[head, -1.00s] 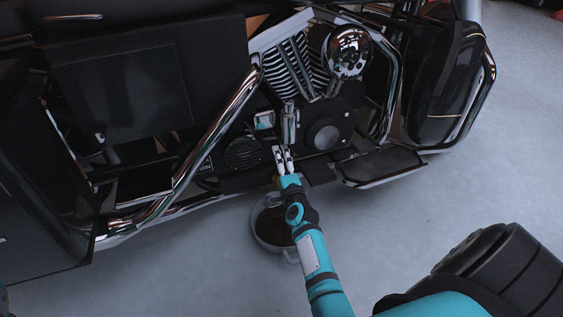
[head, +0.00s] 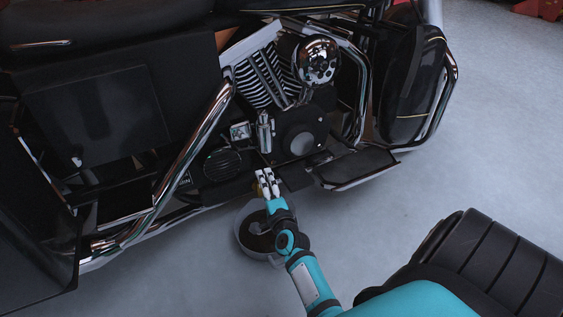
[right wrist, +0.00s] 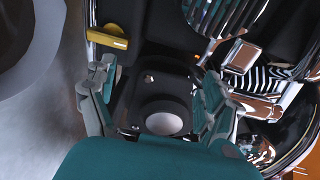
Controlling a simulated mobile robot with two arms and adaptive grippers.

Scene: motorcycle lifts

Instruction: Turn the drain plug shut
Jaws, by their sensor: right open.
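A yellow, brass-like piece with a short flat handle, which looks like the drain plug (right wrist: 108,38), shows at the top left of the right wrist view. It sits on the dark underside of the motorcycle (head: 125,95). In the head view only a small gold patch (head: 257,188) shows, beside my right gripper (head: 266,177). My right gripper (right wrist: 155,88) is open and empty below the engine. The yellow piece lies beyond the left finger in the wrist view, apart from it and not between the fingers. My left gripper is not in view.
A round pan (head: 241,228) with a pale rim stands on the floor below the engine, partly hidden by my right arm. A footboard (head: 357,167) juts out to the right. Chrome pipes (head: 195,140) run to the left.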

